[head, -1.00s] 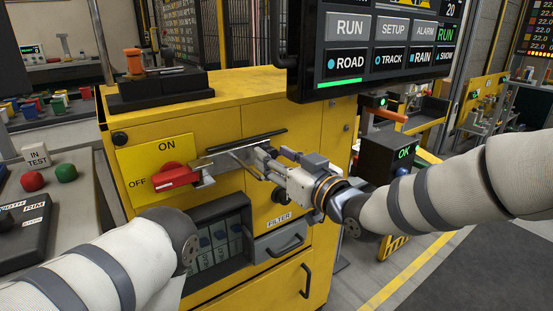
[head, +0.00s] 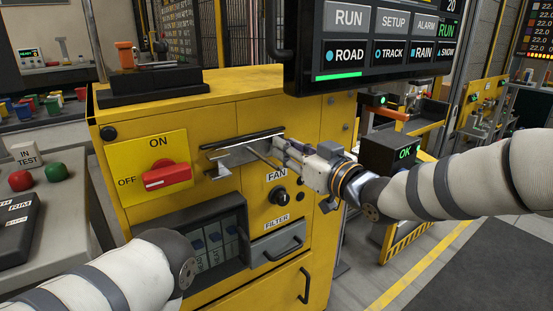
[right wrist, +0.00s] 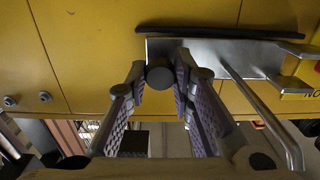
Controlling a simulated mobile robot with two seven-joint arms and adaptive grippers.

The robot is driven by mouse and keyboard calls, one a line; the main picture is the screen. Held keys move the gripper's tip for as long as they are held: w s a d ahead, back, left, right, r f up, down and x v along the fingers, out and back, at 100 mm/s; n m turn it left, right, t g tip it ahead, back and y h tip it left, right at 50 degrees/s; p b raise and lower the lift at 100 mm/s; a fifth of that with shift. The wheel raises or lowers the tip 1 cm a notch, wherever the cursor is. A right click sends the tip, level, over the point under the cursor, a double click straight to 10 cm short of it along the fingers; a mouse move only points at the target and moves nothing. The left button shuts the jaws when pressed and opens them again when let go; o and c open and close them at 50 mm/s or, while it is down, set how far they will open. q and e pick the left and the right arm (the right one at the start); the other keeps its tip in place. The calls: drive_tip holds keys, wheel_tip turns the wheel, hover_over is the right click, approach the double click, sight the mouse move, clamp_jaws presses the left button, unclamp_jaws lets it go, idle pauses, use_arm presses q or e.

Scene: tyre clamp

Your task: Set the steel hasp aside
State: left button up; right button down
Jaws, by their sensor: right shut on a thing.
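The steel hasp (head: 238,156) is a bright metal plate under a dark rail on the yellow cabinet's front. Its hooked left end stands to the right of the red switch (head: 167,175), with a gap between them. My right gripper (head: 281,148) is at the hasp's right end. In the right wrist view its fingers are shut around a dark round knob (right wrist: 160,76) at the end of the hasp's plate (right wrist: 214,56). The switch handle lies roughly level on its yellow ON/OFF plate (head: 124,160). My left arm shows at lower left, but its gripper is out of view.
The yellow cabinet (head: 240,98) carries a FAN knob (head: 279,196) and a FILTER drawer (head: 277,243) below the hasp. A screen (head: 372,45) hangs above right. A dark box marked OK (head: 390,152) stands beside my right forearm.

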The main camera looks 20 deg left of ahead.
drive_tip(key=shift+w+d, duration=0.35)
drive_tip(key=shift+w, duration=0.05)
drive_tip(key=c, duration=1.4)
unclamp_jaws()
drive_tip(key=shift+d, duration=0.1)
drive_tip(key=v, duration=1.2)
